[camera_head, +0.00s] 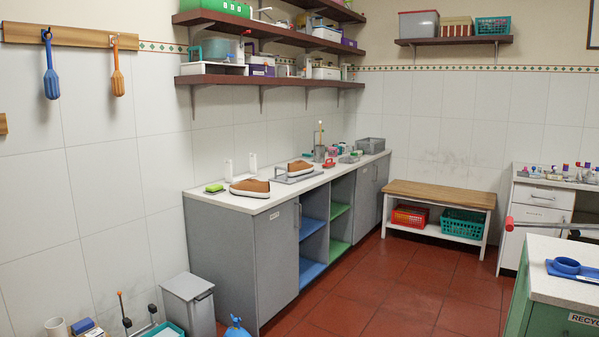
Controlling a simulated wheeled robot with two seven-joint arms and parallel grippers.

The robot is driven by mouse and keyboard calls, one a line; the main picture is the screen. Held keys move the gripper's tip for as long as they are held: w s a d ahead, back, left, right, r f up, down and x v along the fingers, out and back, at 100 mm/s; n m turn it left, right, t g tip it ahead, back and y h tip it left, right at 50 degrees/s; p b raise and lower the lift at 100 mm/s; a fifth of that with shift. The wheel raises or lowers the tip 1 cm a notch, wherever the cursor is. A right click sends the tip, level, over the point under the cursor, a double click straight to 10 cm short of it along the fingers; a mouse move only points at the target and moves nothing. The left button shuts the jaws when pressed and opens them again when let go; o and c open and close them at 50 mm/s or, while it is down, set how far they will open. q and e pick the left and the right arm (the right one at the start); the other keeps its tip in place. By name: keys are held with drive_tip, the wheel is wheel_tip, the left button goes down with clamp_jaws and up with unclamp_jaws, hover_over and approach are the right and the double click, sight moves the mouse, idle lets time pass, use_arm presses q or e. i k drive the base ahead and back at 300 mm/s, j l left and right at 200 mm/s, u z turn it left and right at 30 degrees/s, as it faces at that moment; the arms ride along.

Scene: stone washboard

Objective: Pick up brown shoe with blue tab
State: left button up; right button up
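Two brown shoes with pale soles stand on the white countertop along the left wall. The nearer brown shoe (250,188) is close to the counter's front edge, toward its left end. The farther brown shoe (300,168) sits further along, at a grey sink or tray. I cannot make out a blue tab on either shoe at this size. Neither of my grippers is in view.
A green and yellow sponge (214,188) lies left of the nearer shoe. A grey bin (188,303) stands on the floor before the cabinet. A wooden bench (440,194) is at the back. A green-sided table (546,290) fills the lower right. Red floor between is clear.

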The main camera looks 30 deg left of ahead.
sight(298, 168)
drive_tip(key=i+j+u, duration=0.35)
drive_tip(key=i, duration=0.7)
drive_tip(key=i+u, duration=0.3)
drive_tip(key=i, duration=0.8)
drive_tip(key=i+j, duration=0.1)
drive_tip(key=i, duration=2.85)
drive_tip(key=i+z, duration=0.3)
drive_tip(key=i, duration=0.45)
